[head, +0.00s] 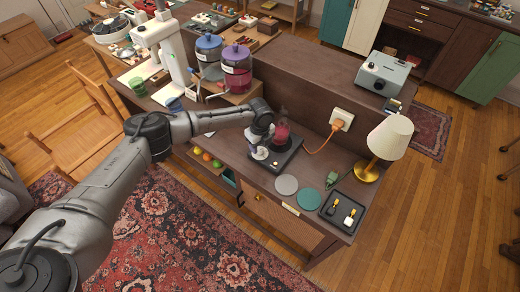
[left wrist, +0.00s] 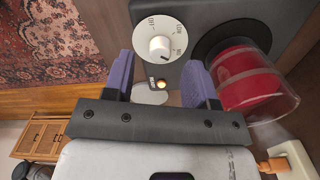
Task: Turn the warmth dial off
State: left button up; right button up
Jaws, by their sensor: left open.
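The warmth dial (left wrist: 160,47) is a white knob on a pale round plate with markings, on the face of a dark warmer (left wrist: 205,15). Its dark pointer mark appears to point down and to the right in the left wrist view. A small light (left wrist: 161,85) below it glows orange. My left gripper (left wrist: 158,72) is open, its two purple fingers apart, with the dial just beyond and between their tips. I see no contact with the knob. In the head view my left gripper (head: 259,151) hangs at the front left of the warmer (head: 287,160) and hides the dial.
A glass jar with red contents (left wrist: 250,80) stands on the warmer, close to my right-hand finger in the wrist view. An orange cord (head: 322,140) runs to a wall socket (head: 341,119). Round coasters (head: 287,185), a black tray (head: 334,211) and a lamp (head: 390,138) stand to the right.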

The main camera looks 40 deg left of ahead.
aim_at(260, 150)
pick_arm(q)
jog(key=shift+f, duration=1.55)
jog(key=c, duration=0.9)
jog(key=shift+c, duration=0.2)
